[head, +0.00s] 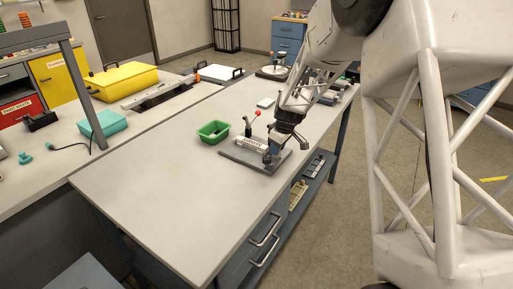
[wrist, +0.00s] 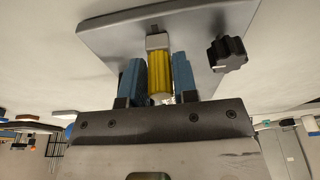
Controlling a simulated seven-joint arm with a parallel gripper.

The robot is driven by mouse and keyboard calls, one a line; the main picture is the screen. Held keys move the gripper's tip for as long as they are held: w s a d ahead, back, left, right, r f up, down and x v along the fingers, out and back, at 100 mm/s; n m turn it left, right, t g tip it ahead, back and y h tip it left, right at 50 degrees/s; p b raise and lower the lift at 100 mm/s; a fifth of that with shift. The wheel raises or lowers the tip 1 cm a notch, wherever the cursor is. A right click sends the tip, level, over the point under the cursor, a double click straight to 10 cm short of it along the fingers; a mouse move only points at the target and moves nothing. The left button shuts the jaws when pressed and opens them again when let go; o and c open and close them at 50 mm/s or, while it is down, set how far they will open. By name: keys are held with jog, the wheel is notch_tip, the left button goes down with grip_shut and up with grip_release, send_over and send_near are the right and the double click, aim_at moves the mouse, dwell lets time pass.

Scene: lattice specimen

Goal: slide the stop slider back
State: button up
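In the wrist view a ribbed yellow grip (wrist: 159,80) with a pale metal block at its far end sits over a grey base plate (wrist: 110,30); it looks like the stop slider's handle. My gripper (wrist: 158,92) has its two blue fingers on either side of the yellow grip, very close to it. Whether they touch it I cannot tell. A black lobed knob (wrist: 227,53) stands right of the fingers. In the head view my gripper (head: 272,153) is down at the right part of the fixture's base plate (head: 238,158) and hides the yellow grip.
A white labelled cylinder (head: 250,144) lies on the fixture, with a red-ball lever (head: 257,113) behind. A green tray (head: 213,132) stands to the left. The near tabletop (head: 160,190) is clear. More equipment stands at the table's far end.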

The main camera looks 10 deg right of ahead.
jog(key=o, duration=0.3)
jog(key=shift+v, duration=2.75)
